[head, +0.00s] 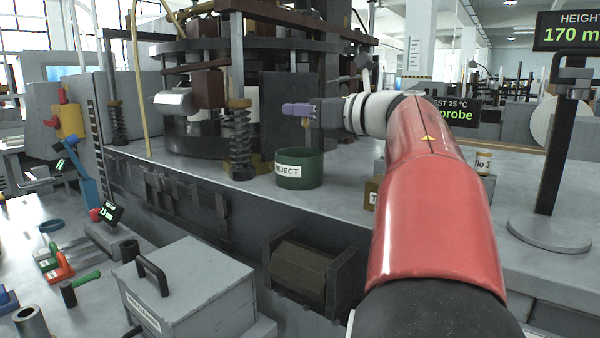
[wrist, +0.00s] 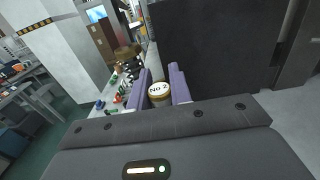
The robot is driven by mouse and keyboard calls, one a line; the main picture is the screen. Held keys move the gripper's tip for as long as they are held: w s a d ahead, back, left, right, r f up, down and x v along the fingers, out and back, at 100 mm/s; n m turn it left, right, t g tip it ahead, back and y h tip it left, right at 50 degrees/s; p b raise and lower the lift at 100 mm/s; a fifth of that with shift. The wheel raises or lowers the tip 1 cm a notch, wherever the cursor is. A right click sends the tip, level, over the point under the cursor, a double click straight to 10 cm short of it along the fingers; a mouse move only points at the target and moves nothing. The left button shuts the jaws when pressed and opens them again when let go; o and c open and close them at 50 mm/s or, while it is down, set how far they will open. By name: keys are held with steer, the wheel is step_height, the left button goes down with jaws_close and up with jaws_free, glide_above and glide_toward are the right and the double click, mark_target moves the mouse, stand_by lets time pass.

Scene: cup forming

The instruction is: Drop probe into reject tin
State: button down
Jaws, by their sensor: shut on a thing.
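The green reject tin (head: 314,172), with a white REJECT label, stands upright and open-topped on the grey machine bench in the head view. My gripper (head: 299,109), with purple fingers, is above the tin and shut on the probe (head: 303,122). The probe shows as a small brass-coloured end below the fingers, apart from the tin's rim. In the wrist view the probe (wrist: 159,91) sits between the two purple fingers, its pale round top marked No 2 inside a yellowish rim. The inside of the tin is hidden.
A spring column (head: 240,140) stands close left of the tin, with the dark machine behind. A No 3 item (head: 484,162) stands to the right beyond my red arm. A height gauge (head: 550,160) is further right. A grey lidded box (head: 190,285) is in front, lower down.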

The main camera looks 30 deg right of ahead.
steer(key=c, duration=1.2)
jaws_free()
steer(key=b+v, duration=0.1)
steer(key=v, duration=0.6)
steer(key=shift+s+d, duration=0.15)
steer(key=shift+s, duration=0.25)
